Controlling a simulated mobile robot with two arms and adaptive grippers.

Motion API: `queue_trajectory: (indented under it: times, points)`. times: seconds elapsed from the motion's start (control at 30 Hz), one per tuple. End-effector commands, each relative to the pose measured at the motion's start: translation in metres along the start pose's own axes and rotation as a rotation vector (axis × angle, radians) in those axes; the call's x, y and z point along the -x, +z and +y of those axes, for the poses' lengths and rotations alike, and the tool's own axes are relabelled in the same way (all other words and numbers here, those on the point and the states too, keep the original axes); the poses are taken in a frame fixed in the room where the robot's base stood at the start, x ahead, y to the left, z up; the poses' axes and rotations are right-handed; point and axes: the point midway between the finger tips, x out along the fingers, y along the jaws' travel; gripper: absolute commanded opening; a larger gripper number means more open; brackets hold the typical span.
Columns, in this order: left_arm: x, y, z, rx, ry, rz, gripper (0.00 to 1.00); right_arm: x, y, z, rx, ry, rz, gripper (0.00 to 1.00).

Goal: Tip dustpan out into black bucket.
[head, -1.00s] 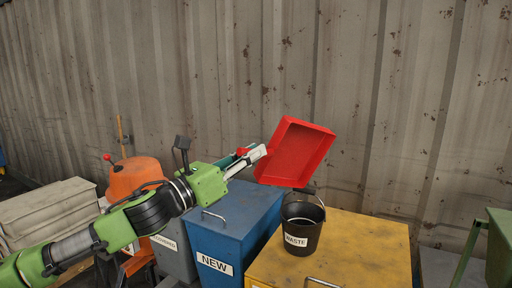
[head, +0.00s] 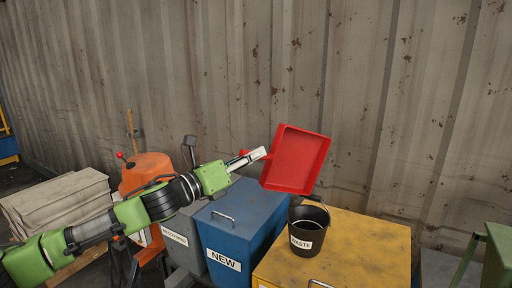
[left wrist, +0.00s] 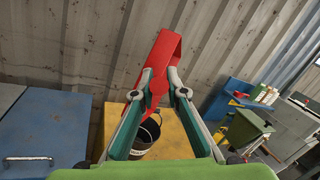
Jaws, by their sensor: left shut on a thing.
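The red dustpan (head: 297,160) is held up in the air, tilted steeply with its tray face toward the head camera. No contents can be made out in it. My left gripper (head: 258,154) is shut on its handle at the left; the left wrist view also shows the dustpan (left wrist: 160,62) between the fingers (left wrist: 158,88). The black bucket (head: 309,232), labelled WASTE, stands upright on the yellow bin below the dustpan. The dustpan's lower edge is above the bucket's rim, apart from it. My right gripper is not in view.
The yellow bin (head: 365,250) carries the bucket and has free room to its right. A blue bin (head: 240,222) labelled NEW stands left of it, beside a grey bin (head: 182,238). A corrugated metal wall (head: 400,110) rises behind.

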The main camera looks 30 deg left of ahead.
Motion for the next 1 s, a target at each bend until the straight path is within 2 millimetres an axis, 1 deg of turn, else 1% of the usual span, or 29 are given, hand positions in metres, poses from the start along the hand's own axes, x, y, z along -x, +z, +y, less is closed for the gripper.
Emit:
queue_trajectory:
  times: [0.03, 0.5, 0.6, 0.77, 1.0]
  points:
    - [-0.003, 0.009, 0.001, 0.024, 0.008, 0.006, 0.0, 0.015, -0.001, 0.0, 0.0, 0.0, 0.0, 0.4]
    - [-0.015, 0.021, 0.028, 0.207, 0.058, 0.062, 0.0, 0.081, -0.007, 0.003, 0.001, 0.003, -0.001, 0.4]
    - [-0.018, 0.025, 0.036, 0.258, 0.071, 0.077, 0.0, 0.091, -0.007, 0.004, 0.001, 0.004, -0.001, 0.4]
    - [-0.019, 0.022, 0.044, 0.297, 0.083, 0.09, 0.0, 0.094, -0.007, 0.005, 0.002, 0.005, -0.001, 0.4]
    - [-0.019, 0.02, 0.045, 0.299, 0.083, 0.091, 0.0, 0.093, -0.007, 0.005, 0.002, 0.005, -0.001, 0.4]
